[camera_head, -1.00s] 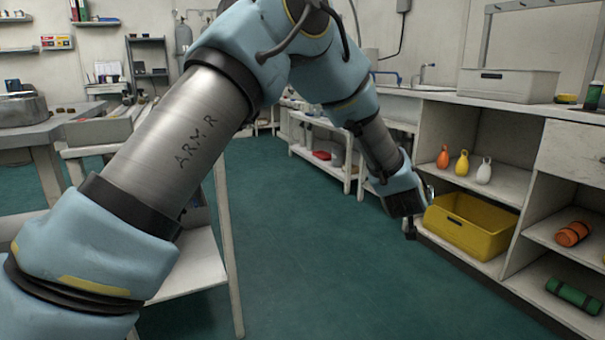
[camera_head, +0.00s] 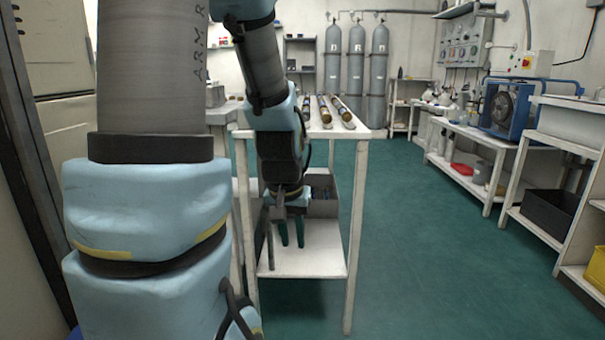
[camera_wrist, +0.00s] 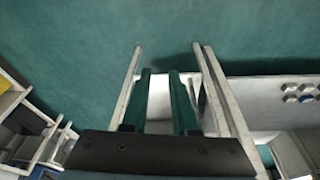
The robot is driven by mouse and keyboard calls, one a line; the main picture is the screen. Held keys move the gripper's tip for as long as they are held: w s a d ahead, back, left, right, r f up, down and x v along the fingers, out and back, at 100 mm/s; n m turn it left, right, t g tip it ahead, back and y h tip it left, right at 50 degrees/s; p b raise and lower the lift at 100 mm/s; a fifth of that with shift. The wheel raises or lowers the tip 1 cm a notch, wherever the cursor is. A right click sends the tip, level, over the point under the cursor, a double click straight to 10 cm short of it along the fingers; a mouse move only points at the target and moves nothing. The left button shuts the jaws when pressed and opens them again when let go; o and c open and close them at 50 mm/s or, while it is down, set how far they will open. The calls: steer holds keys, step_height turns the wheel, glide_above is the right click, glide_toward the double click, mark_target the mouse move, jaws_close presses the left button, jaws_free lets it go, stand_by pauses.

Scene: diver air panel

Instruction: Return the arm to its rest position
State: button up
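My arm (camera_head: 270,70) hangs down in front of me, folded at the elbow, in the head view. My gripper (camera_head: 291,243) points down at its end, in front of the white bench's lower shelf. In the wrist view the two green fingers of my gripper (camera_wrist: 160,75) stand apart with nothing held between them. I cannot tell the exact gap between my gripper and the bench.
A white bench (camera_head: 354,230) with metal tubes (camera_head: 324,112) on top stands close ahead. A grey bin (camera_head: 323,197) sits on its lower shelf. Shelves and a blue fan unit (camera_head: 508,108) line the right. Green floor (camera_head: 430,250) is clear between. Gas cylinders (camera_head: 356,70) stand at the back.

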steer(key=s+a+n+g, duration=0.1)
steer(key=s+a, duration=0.4)
steer(key=a, duration=0.1)
step_height(320, 180, up, 30)
steer(key=d+p, duration=0.1)
steer(key=p, duration=2.9)
steer(key=shift+w+y, duration=0.3)
steer(key=shift+w, duration=0.1)
steer(key=shift+d, duration=0.1)
